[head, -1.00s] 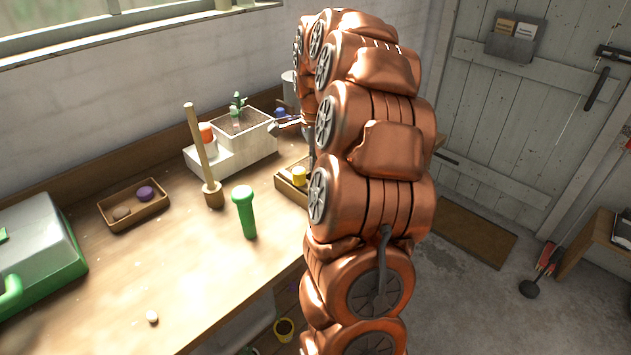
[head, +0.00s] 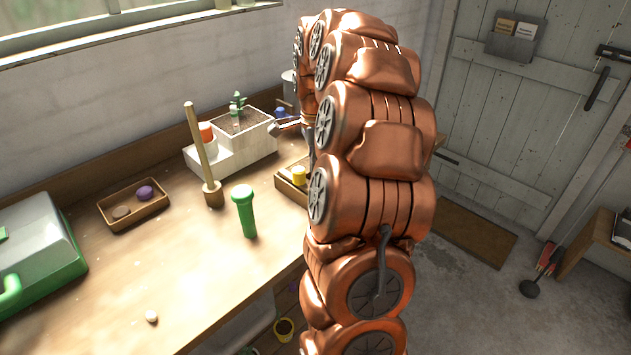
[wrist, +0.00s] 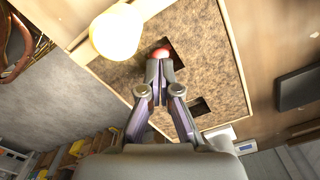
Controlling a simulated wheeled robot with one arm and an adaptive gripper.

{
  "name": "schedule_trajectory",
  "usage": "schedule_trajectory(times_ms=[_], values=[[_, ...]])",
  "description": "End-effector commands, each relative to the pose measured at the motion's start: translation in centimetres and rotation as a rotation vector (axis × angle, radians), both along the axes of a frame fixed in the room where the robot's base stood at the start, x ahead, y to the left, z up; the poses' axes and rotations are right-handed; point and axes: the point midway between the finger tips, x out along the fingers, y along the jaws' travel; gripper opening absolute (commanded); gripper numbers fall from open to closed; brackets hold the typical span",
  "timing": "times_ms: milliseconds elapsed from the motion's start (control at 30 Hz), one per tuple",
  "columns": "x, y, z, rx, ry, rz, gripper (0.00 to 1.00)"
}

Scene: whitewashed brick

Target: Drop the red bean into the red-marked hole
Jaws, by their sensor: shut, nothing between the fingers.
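My gripper (wrist: 160,66) is shut, its fingertips over the brown soil surface in the wrist view. A rounded red thing (wrist: 161,53), which looks like the red bean, shows just beyond the tips, at the edge of a dark hole (wrist: 174,45). I cannot tell whether it lies in the hole or touches the fingers. Another dark hole (wrist: 201,107) lies to the right of the fingers. No red mark can be made out.
A green seedling (head: 237,103) stands in the planter, with an orange-red pot (head: 206,131) beside it. A wooden-handled tool (head: 200,150) and a green dibber-like piece (head: 245,213) stand nearby. Small trays lie left (head: 135,215) and right (head: 285,186). The front bench is mostly clear.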

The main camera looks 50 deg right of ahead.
Motion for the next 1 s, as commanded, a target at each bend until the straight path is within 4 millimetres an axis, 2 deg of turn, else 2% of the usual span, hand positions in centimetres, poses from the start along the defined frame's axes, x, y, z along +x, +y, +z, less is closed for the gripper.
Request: schedule_trajectory(times_ms=[1000], values=[[0.0, 0.0, -1.7, 0.0, 0.0, 0.0, 0.0]])
